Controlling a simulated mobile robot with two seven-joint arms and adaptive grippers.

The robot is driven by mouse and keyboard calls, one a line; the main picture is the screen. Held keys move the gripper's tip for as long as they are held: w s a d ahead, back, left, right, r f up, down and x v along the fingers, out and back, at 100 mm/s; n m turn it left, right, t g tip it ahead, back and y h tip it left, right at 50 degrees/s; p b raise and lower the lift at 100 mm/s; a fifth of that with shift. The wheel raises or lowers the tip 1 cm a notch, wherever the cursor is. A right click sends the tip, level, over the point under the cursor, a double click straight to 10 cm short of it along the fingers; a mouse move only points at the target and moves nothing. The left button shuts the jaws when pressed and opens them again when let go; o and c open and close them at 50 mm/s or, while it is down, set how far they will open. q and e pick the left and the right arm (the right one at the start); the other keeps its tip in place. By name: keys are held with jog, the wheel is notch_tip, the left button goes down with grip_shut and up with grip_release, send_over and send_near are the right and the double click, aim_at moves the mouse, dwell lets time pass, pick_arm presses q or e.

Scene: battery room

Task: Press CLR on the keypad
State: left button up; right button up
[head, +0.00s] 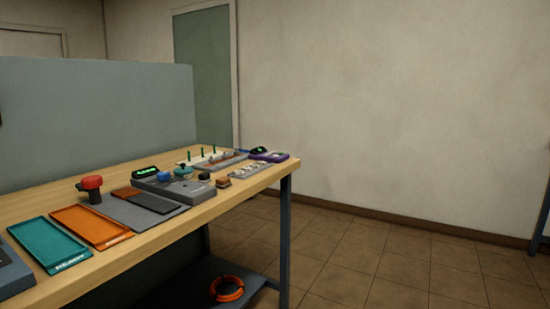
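No keypad with a readable CLR key can be made out in the head view. A grey device (12,272), cut off by the left picture edge, lies at the near end of the workbench; its top is too little shown to identify. A light panel (250,170) with small parts lies near the bench's far right corner, too small to read. A purple-edged device (268,156) lies behind it. Neither of my grippers is in view.
The wooden workbench (130,250) holds a teal tray (48,244), an orange tray (92,226), a red-topped tool (92,187) and a grey box (172,187) with knobs. A grey partition (95,120) stands behind. An orange cable coil (227,288) lies below. Tiled floor (380,265) at right is open.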

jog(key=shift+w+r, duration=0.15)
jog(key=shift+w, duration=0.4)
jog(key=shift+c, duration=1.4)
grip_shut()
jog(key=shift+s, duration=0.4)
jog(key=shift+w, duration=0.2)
